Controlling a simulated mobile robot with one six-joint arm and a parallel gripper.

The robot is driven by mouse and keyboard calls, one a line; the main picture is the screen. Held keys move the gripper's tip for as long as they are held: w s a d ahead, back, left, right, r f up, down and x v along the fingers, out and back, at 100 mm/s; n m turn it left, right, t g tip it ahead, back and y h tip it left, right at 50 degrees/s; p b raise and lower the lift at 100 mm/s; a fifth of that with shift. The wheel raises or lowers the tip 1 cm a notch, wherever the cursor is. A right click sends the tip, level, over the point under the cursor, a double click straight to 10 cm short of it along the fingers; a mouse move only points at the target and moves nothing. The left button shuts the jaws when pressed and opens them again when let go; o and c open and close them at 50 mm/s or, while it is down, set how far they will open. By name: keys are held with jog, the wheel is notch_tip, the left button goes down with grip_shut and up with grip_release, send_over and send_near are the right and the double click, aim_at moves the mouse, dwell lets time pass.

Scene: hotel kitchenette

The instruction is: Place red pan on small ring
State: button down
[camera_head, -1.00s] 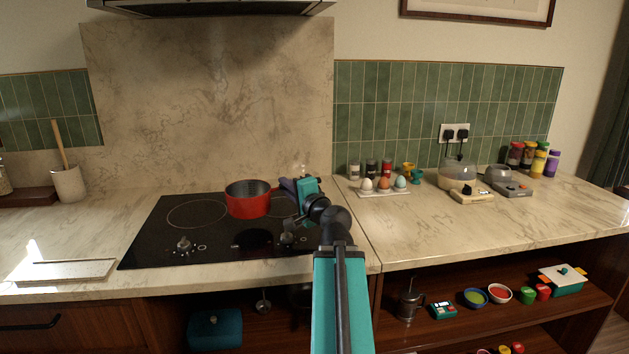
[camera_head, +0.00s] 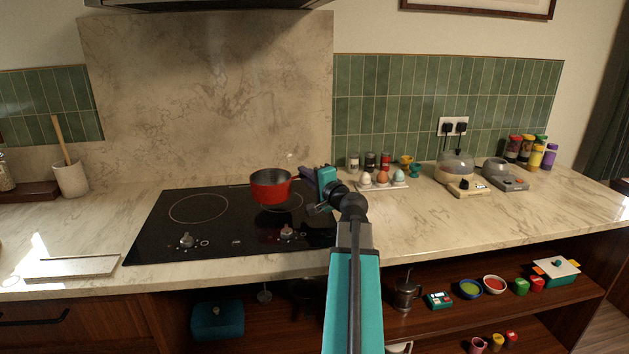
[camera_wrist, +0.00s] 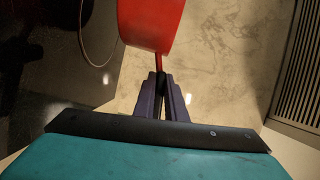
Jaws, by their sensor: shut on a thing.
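The red pan (camera_head: 270,190) hangs upright over the back of the black hob, apparently a little above the glass. My gripper (camera_head: 307,177) is right of the pan and shut on its handle. In the wrist view, the pan (camera_wrist: 151,22) is at the top, with its red handle between my gripper's fingers (camera_wrist: 160,82). The right-hand ring (camera_head: 286,206), the smaller-looking one, is partly hidden behind the pan and arm. The larger left ring (camera_head: 198,208) is bare. The exact gap below the pan is not clear.
Two knobs (camera_head: 187,240) (camera_head: 287,231) stand at the hob's front. An egg tray (camera_head: 383,186) and spice jars (camera_head: 371,161) are on the counter right of my gripper. A stone backsplash (camera_head: 205,100) rises behind the hob. The hob's left side is clear.

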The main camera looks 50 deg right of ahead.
jog(key=shift+w+d+f, duration=0.1)
jog(key=shift+w+d, duration=0.05)
jog(key=shift+d, duration=1.65)
jog(key=shift+w+d+f+p, duration=0.1)
jog(key=shift+d+f+p, duration=0.15)
jog(key=shift+f, duration=0.65)
jog(key=shift+d+f+p, duration=0.1)
jog(key=shift+d+f, duration=0.15)
jog(key=shift+f, duration=0.8)
jog(key=c, duration=1.8)
grip_release()
